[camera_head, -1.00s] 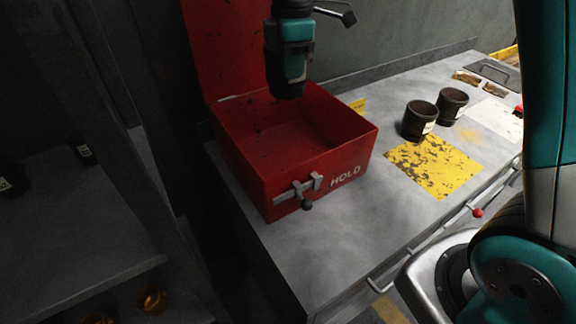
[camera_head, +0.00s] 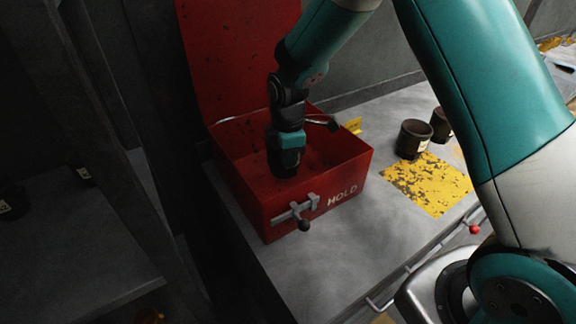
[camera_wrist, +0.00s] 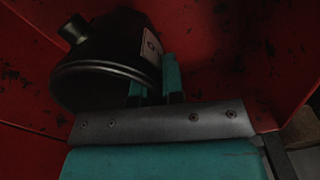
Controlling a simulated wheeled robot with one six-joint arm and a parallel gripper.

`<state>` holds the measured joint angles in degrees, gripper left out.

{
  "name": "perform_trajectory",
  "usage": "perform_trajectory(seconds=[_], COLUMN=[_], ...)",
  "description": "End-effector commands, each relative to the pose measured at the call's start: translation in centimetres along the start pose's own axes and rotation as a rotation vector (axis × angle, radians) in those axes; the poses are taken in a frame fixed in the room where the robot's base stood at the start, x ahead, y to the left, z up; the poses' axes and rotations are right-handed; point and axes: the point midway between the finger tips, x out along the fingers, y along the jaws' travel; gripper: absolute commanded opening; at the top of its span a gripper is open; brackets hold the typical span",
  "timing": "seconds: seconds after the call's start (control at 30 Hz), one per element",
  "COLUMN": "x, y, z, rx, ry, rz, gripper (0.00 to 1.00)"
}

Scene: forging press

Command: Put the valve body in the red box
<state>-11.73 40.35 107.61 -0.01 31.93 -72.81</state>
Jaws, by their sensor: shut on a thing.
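The valve body (camera_wrist: 105,62) is a dark, rounded piece with a short stub and a pale label, at the upper left of the wrist view. My gripper (camera_wrist: 160,80) is shut on it with teal fingers by its labelled side. In the head view my gripper (camera_head: 287,148) points down inside the box opening, and red walls surround the valve body in the wrist view. Whether the valve body touches the box floor is hidden.
The red lid (camera_head: 235,50) stands up at the back. A latch with a dark knob (camera_head: 303,223) sticks out in front. Two dark cups (camera_head: 412,140) stand to the right by a worn yellow patch (camera_head: 428,185). The grey bench (camera_head: 335,250) before the box is clear.

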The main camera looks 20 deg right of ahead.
Motion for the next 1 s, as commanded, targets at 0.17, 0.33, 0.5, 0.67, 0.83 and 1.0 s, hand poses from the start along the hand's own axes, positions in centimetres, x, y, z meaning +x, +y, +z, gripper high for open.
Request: perform_trajectory(seconds=[0.17, 0.33, 0.5, 0.67, 0.83, 1.0], x=[2.2, 3.5, 3.5, 3.8, 3.9, 3.9], y=[0.0, 0.1, 0.1, 0.1, 0.0, -0.1], z=[0.0, 0.0, 0.0, 0.0, 0.0, 0.0], rx=[0.000, 0.000, 0.000, 0.000, 0.000, 0.000], ry=[-0.001, 0.000, 0.001, 0.000, 0.000, 0.000], rz=[-0.003, 0.002, 0.003, 0.002, -0.001, -0.001], gripper=[0.00, 0.00, 0.00, 0.00, 0.35, 0.35])
